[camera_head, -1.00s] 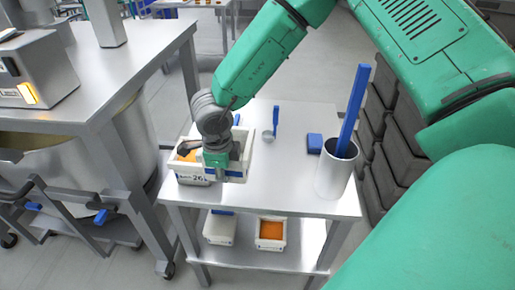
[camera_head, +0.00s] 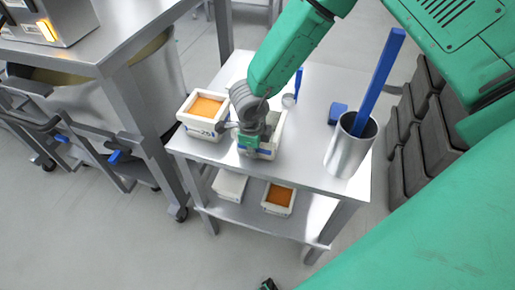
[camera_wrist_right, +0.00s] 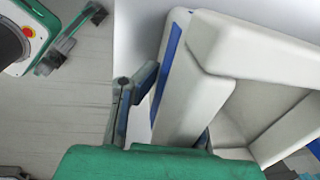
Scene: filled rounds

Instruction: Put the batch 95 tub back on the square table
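A white tub (camera_head: 270,152) with a blue label stands on the square metal table (camera_head: 310,165). My right gripper (camera_head: 250,140) is down at its left side. In the right wrist view, the gripper's fingers (camera_wrist_right: 172,112) lie on either side of the tub's wall (camera_wrist_right: 195,100); whether they press on it is unclear. The inside that shows there is white and empty. A second white tub (camera_head: 199,130) with orange filling stands to its left, near the table's edge. No batch number is readable now. A dark tip (camera_head: 267,284) at the bottom edge may be my left gripper.
A metal canister (camera_head: 345,158) with a tall blue paddle stands at the table's right, near a blue block (camera_head: 337,113) and a small scoop (camera_head: 289,99). Two more tubs (camera_head: 229,186) (camera_head: 278,198) sit on the lower shelf. Dark crates (camera_head: 420,140) stand at right.

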